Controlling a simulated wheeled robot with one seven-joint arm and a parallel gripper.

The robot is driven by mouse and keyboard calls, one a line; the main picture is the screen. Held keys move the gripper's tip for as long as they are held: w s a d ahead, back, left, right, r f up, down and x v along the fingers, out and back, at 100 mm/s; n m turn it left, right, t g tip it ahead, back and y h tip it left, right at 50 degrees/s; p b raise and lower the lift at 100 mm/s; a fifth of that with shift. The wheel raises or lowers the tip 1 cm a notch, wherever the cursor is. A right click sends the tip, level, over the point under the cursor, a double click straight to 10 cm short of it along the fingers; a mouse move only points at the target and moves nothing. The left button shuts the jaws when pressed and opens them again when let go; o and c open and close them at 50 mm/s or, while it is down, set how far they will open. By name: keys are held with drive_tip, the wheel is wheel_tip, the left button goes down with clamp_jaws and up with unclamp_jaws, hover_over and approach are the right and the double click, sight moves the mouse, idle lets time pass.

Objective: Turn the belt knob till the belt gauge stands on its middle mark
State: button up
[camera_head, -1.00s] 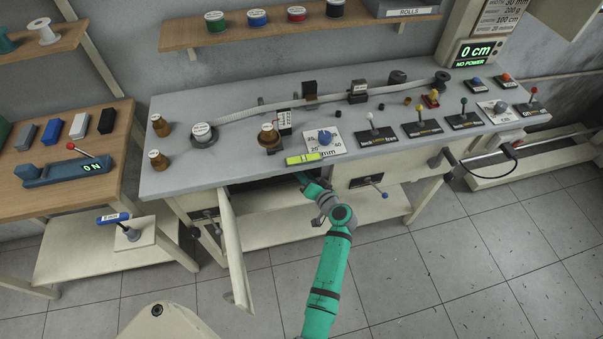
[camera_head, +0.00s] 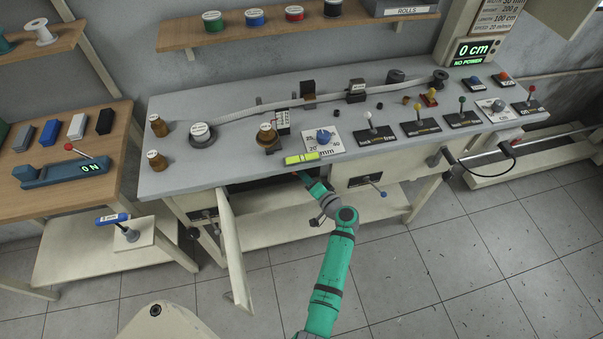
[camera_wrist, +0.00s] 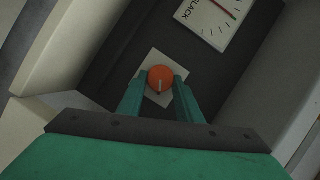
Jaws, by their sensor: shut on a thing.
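An orange-red belt knob (camera_wrist: 160,78) with a pale pointer line sits on a pale square plate (camera_wrist: 152,98) inside a dark compartment, in the wrist view. My gripper (camera_wrist: 160,82) has one green finger on each side of the knob and is shut on it. The belt gauge (camera_wrist: 215,22) is a white dial at the upper right with a red needle, black ticks and the word SLACK. The picture edge cuts it off, so I cannot tell which mark the needle stands on. In the head view my arm reaches under the bench front, and the knob and gauge are hidden.
An open door panel (camera_head: 236,255) stands out from the bench (camera_head: 170,185) left of my arm. Pale compartment walls (camera_wrist: 68,45) flank the gripper. A yellow-green level (camera_head: 301,159) lies above on the bench edge.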

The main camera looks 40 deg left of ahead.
drive_tip(key=shift+s, duration=0.1)
drive_tip(key=o, duration=1)
drive_tip(key=shift+o, duration=0.2)
drive_tip(key=shift+d, duration=0.1)
drive_tip(key=v, duration=1)
drive_tip(key=shift+d, duration=0.25)
drive_tip(key=shift+s, duration=0.15)
